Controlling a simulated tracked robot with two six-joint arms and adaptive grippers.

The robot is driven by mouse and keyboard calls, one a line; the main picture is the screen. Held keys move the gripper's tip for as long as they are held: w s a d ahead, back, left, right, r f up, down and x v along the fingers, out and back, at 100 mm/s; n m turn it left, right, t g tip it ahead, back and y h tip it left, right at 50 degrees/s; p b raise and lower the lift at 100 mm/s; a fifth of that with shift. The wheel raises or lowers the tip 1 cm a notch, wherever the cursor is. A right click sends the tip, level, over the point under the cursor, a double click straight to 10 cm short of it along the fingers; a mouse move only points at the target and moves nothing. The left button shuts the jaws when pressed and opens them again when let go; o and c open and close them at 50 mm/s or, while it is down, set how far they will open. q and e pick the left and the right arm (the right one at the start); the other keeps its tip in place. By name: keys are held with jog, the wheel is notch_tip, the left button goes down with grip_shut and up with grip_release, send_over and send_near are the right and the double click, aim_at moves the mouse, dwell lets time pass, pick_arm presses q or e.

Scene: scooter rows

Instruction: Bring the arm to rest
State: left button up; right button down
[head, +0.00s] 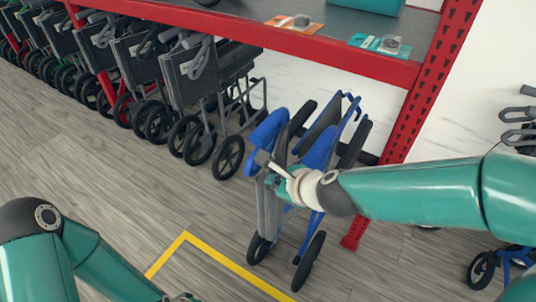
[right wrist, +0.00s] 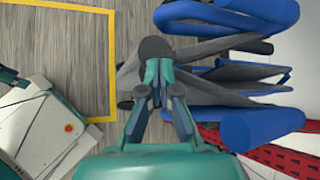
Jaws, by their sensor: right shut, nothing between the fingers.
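My right arm reaches in from the right in the head view, and its gripper (head: 268,170) is in front of the blue folded wheeled frame (head: 318,147). In the right wrist view the fingers of this gripper (right wrist: 158,68) are together with nothing between them. The grey and blue parts of the frame (right wrist: 225,20) lie close to the right of the fingers; I cannot tell whether they touch. My left arm is at the lower left of the head view. Only a bit of its gripper (head: 182,298) shows at the bottom edge, so its fingers are hidden.
A row of dark folded wheeled frames (head: 190,75) stands at the upper left. A red shelf (head: 390,66) with small packages (head: 295,23) is above the blue frame, with its red post (head: 415,105) to the right. Yellow tape (head: 240,271) marks the grey wood floor, which is clear at left.

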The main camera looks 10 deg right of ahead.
jog(key=shift+d, duration=0.1)
jog(key=s+d+f+g+h+p, duration=0.1)
jog(key=s+d+f+g+p, duration=0.15)
jog(key=f, duration=0.45)
jog(key=s+d+f+g+h+p, duration=0.1)
jog(key=s+d+f+g+p, duration=0.15)
jog(key=f, duration=0.45)
jog(key=s+f+n+g+y+p, duration=0.1)
jog(key=s+f+n, duration=0.4)
jog(key=n, duration=0.6)
jog(key=s+a+f+n+g+y+p, duration=0.1)
jog(key=s+f+n, duration=0.3)
jog(key=s+n, duration=0.4)
jog(key=n+g+p, duration=0.1)
jog(key=n, duration=0.2)
jog(key=shift+s+a+f, duration=0.15)
jog(key=shift+a+f, duration=0.15)
jog(key=shift+f, duration=0.05)
jog(key=shift+p, duration=0.3)
